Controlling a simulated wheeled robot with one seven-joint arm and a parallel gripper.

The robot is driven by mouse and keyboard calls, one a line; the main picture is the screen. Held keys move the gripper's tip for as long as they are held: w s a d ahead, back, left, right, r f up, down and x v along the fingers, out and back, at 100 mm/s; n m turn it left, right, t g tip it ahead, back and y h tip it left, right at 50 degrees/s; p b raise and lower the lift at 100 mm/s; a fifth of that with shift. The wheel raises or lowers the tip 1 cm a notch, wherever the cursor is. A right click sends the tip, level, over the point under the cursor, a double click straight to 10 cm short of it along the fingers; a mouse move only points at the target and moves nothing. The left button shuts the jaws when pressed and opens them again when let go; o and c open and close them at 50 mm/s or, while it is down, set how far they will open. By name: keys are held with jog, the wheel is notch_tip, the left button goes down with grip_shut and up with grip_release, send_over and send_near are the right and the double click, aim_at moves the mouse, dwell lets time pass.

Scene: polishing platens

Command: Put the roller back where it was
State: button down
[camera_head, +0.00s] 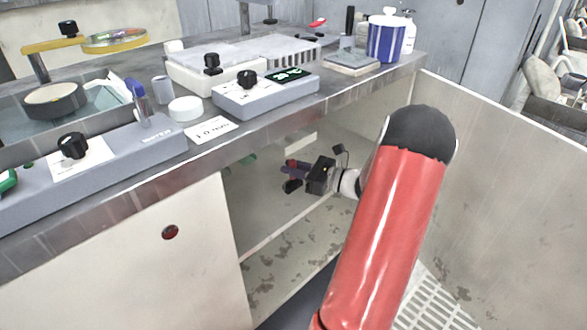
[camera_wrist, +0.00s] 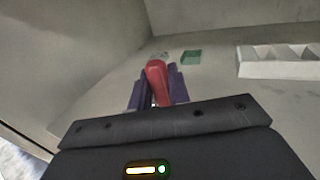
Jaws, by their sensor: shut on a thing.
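My gripper (camera_head: 293,170) reaches under the bench top, into the open cabinet space. In the wrist view its purple fingers (camera_wrist: 158,88) are shut on the roller (camera_wrist: 156,72), of which a rounded red part shows between them. The rest of the roller is hidden by the fingers and the gripper body. In the head view the roller is too small and covered to make out clearly. I cannot tell whether it touches the shelf surface.
A white slotted tray (camera_wrist: 280,63) lies right of the gripper in the wrist view, with a small green block (camera_wrist: 191,57) beyond the fingers. The bench top (camera_head: 345,88) overhangs the arm. A cabinet panel (camera_head: 500,180) stands at right.

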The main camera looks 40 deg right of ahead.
jog(key=c, duration=1.3)
grip_release()
jog(key=shift+f, duration=0.1)
jog(key=shift+s+d, duration=0.1)
jog(key=shift+s, duration=0.1)
jog(key=p+v, duration=0.1)
jog(key=v, duration=1)
jog(key=shift+s+d+p, duration=0.1)
jog(key=shift+s+p, duration=0.2)
